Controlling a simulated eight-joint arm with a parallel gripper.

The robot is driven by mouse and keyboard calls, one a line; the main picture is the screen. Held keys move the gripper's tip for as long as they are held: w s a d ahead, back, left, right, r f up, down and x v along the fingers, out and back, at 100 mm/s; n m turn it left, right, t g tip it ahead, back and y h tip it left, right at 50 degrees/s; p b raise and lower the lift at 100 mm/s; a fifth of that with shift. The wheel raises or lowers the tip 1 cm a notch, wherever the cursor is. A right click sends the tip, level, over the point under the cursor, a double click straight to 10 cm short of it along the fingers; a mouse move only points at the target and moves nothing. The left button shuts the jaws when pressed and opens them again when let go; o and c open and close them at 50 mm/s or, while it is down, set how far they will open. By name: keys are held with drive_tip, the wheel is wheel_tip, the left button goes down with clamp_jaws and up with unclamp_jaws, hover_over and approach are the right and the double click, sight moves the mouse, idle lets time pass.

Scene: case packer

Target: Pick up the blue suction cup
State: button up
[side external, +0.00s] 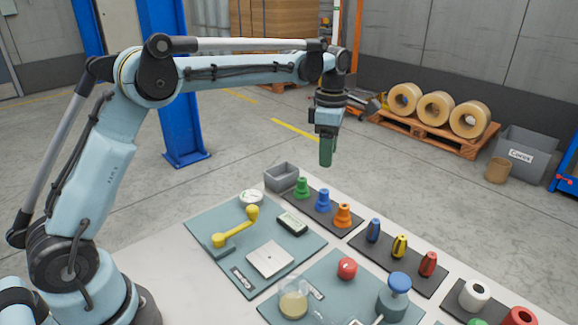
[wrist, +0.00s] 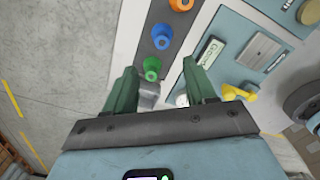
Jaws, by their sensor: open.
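The blue suction cup (side external: 323,200) stands upright on a dark strip (side external: 330,220), between the green cup (side external: 301,187) and the orange cup (side external: 342,215). In the wrist view the blue cup (wrist: 162,37) lies beyond the fingertips, past the green cup (wrist: 152,68). My gripper (side external: 327,165) hangs above the table, fingers pointing down, higher than the cups and apart from them. In the wrist view its two green fingers (wrist: 160,78) are spread with nothing held between them.
A grey bin (side external: 281,176) stands beside the green cup. A second dark strip (side external: 400,265) holds blue, yellow and red pieces. Teal mats carry a yellow handle (side external: 235,228), a red ball (side external: 347,268) and a blue-topped container (side external: 399,284).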

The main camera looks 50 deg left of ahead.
hover_over(324, 191)
drive_tip(key=f, duration=0.6)
drive_tip(key=shift+w+f, duration=0.25)
drive_tip(key=shift+w, duration=0.05)
drive_tip(key=shift+s+f, duration=0.2)
drive_tip(key=shift+f, duration=2.75)
clamp_jaws()
drive_tip(key=shift+r, duration=0.1)
